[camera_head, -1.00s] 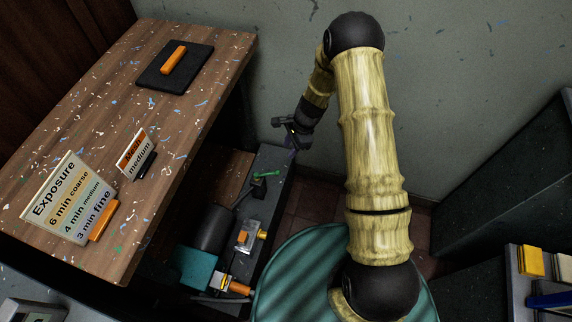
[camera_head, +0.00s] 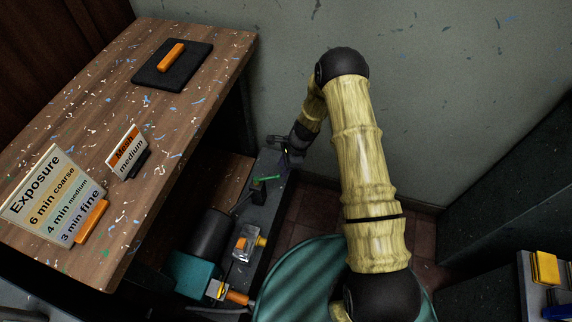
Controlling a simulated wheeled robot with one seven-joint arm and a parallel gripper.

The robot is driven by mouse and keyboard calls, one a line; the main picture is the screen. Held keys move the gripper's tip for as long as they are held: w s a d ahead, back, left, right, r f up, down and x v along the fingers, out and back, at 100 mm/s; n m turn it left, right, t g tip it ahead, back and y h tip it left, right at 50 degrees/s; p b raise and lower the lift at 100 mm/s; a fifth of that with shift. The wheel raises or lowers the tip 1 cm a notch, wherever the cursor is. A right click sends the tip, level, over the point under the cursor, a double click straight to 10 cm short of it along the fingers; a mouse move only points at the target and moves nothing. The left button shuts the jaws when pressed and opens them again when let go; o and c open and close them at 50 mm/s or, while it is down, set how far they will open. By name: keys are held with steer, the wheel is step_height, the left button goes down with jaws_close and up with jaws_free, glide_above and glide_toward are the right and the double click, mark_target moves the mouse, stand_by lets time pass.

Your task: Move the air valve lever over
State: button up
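A dark cylinder (camera_head: 210,235), a teal block (camera_head: 195,274) and a clear box with an orange part (camera_head: 242,243) stand nearer on the shelf. The wooden table (camera_head: 85,110) overhangs at left. A grey wall (camera_head: 440,80) stands behind my arm.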

steer(key=b+x, duration=0.2)
steer(key=x, duration=0.3)
steer(key=shift+b, duration=0.3)
steer(key=c, duration=0.5)
steer(key=w+a+n+g+h, duration=0.1)
steer(key=w+a+n+g, duration=0.1)
steer(key=w+n, duration=0.3)
steer(key=a+n, duration=0.1)
steer(key=n, duration=0.2)
steer(key=shift+w, duration=0.3)
steer(key=shift+w+a+r+n+g+h, duration=0.1)
steer(key=shift+w+a+n+g+h, duration=0.15)
steer(key=shift+a+n, duration=0.4)
steer(key=shift+w+a+r+n+g+h, duration=0.15)
steer(key=shift+w+a+n+h, duration=0.25)
steer(key=shift+n, duration=0.55)
steer(key=shift+w+a+f+n+g+h, duration=0.1)
steer(key=shift+w+a+n+g+h, duration=0.15)
steer(key=shift+a+n, duration=0.4)
steer(key=o, duration=0.9)
steer(key=shift+d, duration=0.1)
steer(key=shift+c, duration=0.2)
steer(key=shift+d, duration=0.1)
steer(key=v, duration=1.7)
steer(key=shift+r+p, duration=0.2)
steer(key=shift+p, duration=0.15)
